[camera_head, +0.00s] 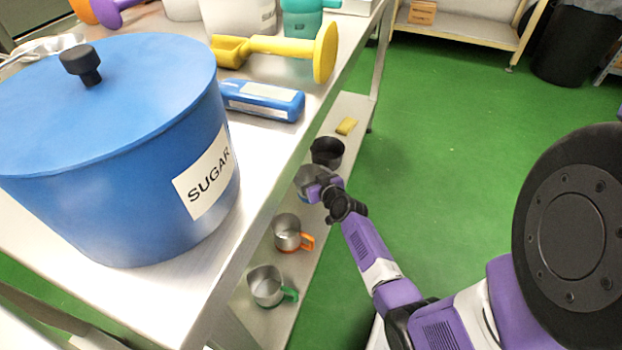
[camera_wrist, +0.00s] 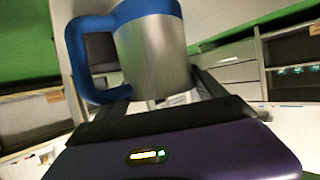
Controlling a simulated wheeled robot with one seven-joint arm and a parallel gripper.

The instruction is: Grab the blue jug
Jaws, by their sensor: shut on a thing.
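The blue jug is a grey metal jug with a blue handle and a blue band at one end. In the wrist view the jug (camera_wrist: 157,55) fills the space between my gripper's fingers (camera_wrist: 158,95), its handle on the left. In the head view the jug (camera_head: 309,176) is at the lower shelf, partly hidden by my gripper (camera_head: 322,188), which reaches it from the right. My gripper is shut on the jug. I cannot tell whether the jug touches the shelf.
A dark jug (camera_head: 327,151) and a yellow block (camera_head: 347,126) are behind it on the lower shelf. An orange-handled jug (camera_head: 288,233) and green-handled jug (camera_head: 267,286) stand nearer. The upper tabletop (camera_head: 262,150) with the sugar pot (camera_head: 120,190) overhangs at left. Green floor at right is clear.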

